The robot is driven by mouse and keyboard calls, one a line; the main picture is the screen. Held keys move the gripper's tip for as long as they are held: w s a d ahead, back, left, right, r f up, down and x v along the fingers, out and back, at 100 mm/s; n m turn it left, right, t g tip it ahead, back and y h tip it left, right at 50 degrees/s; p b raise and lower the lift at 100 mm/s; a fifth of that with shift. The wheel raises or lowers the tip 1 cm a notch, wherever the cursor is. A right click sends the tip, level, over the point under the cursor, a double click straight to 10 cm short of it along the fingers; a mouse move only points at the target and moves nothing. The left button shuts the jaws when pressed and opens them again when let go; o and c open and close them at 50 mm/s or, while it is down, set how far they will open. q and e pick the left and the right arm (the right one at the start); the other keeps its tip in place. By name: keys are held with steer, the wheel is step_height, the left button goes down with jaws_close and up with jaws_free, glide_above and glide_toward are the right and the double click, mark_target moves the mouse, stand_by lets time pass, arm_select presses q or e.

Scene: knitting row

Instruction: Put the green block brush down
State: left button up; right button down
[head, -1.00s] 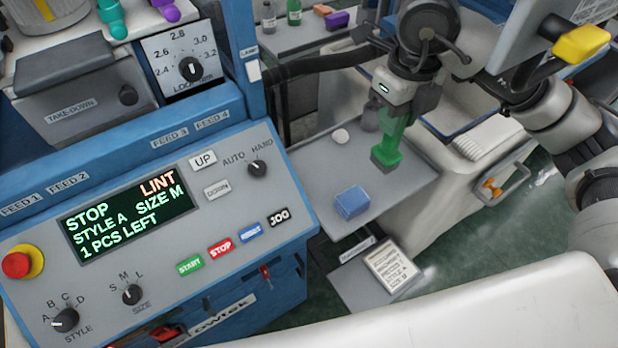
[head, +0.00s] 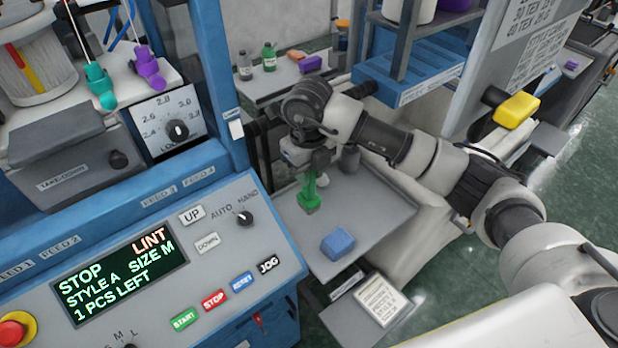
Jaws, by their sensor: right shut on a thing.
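The green block brush (head: 309,200) is upright over the left part of the grey side tray (head: 375,205), its handle up in my right gripper (head: 312,178). My right gripper is shut on it. I cannot tell whether the brush's lower end touches the tray. My left gripper is not in view.
A blue block (head: 338,244) lies on the tray in front of the brush. The blue control panel (head: 160,265) borders the tray at left. The tray's right part is clear.

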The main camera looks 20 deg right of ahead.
step_height(320, 180, down, 3)
steer(key=shift+f+p, duration=0.15)
steer(key=shift+p, duration=0.5)
steer(key=shift+f, duration=0.1)
steer(key=shift+f+b, duration=0.2)
steer(key=shift+b, duration=0.15)
steer(key=c, duration=1)
jaws_free()
steer(key=shift+r, duration=0.1)
steer(key=shift+o, duration=0.2)
steer(key=shift+r, duration=0.15)
step_height(320, 180, up, 11)
steer(key=b, duration=0.3)
steer(key=shift+r, duration=0.5)
